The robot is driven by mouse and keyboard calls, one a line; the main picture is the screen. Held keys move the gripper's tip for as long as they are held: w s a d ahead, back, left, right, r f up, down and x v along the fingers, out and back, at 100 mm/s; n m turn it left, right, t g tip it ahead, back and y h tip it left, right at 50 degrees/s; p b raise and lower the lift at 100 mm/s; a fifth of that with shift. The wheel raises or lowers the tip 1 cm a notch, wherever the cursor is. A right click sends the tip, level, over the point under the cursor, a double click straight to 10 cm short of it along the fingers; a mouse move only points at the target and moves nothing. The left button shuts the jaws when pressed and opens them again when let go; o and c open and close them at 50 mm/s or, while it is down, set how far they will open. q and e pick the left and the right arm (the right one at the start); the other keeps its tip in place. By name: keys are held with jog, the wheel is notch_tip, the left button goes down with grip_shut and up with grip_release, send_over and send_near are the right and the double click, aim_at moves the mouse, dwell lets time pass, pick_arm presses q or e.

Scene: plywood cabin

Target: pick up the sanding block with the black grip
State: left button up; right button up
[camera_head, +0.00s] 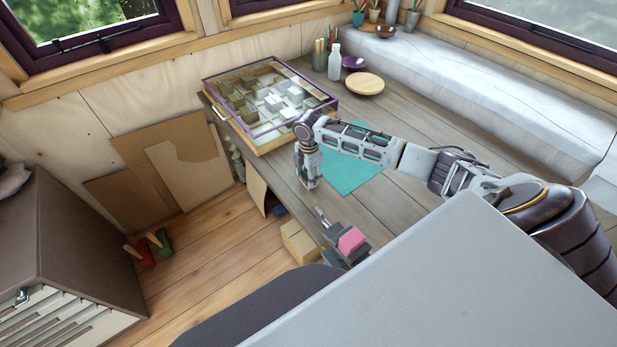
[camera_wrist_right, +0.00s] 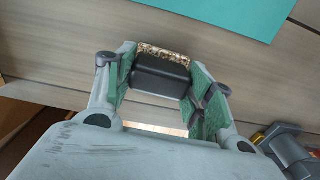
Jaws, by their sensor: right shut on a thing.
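The sanding block (camera_wrist_right: 160,76) has a black grip and a speckled brown abrasive face along its far edge. In the right wrist view it sits between the green pads of my right gripper (camera_wrist_right: 160,85), which is shut on it. In the head view my right gripper (camera_head: 310,184) points down over the wooden worktop (camera_head: 405,208), beside the teal mat (camera_head: 358,180). The block is too hidden there to make out, and I cannot tell whether it touches the worktop. My left gripper is not in view.
A glass-topped case with grey blocks (camera_head: 258,140) stands behind my right gripper. A grey tool with a pink block (camera_head: 350,241) is at the front edge. The mat is clear.

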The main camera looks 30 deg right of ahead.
jog(key=shift+r, duration=0.1)
jog(key=shift+r, duration=4.9)
jog(key=o, duration=0.5)
jog(key=shift+c, duration=0.2)
jog(key=c, duration=0.3)
